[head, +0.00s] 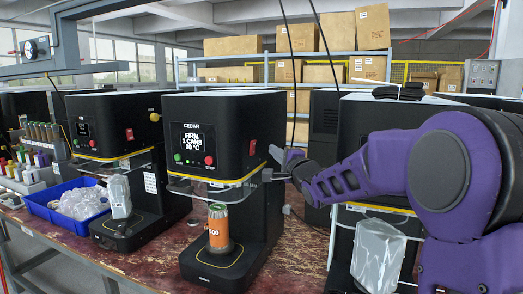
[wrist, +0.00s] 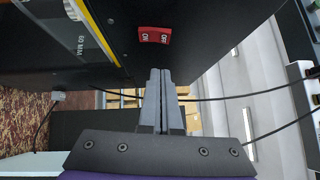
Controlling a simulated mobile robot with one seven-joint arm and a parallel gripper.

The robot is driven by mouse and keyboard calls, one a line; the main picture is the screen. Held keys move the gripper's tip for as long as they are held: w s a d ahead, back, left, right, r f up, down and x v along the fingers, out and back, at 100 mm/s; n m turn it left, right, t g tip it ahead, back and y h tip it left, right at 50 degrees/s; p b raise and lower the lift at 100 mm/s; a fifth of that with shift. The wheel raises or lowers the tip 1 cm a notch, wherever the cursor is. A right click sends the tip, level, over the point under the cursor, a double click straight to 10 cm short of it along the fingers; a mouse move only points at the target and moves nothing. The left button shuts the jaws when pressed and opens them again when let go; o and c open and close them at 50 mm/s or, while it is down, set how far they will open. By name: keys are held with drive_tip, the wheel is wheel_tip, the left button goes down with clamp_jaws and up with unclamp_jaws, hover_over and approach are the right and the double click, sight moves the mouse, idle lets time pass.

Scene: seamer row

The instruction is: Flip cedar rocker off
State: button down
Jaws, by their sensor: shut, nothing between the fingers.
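In the wrist view the rocker (wrist: 155,36) shows ON and OFF lettering; I cannot tell which half is pressed in. My gripper (head: 273,153) is shut and empty beside that wall, a little right of the rocker. In the wrist view its fingertips (wrist: 159,71) point toward the wall just below the rocker, seemingly apart from it.
An orange can (head: 218,228) stands on the Cedar machine's base. Another seamer (head: 115,130) stands to the left, with a blue bin (head: 66,222) beside it. A machine with a bagged item (head: 377,255) stands to the right. Black cables (wrist: 225,98) hang near my gripper.

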sight(255, 144)
drive_tip(key=a, duration=0.1)
drive_tip(key=w+a, duration=0.2)
drive_tip(key=a, duration=0.1)
drive_tip(key=shift+r, duration=0.25)
drive_tip(key=shift+a+r+p, duration=0.15)
drive_tip(key=shift+p, duration=0.45)
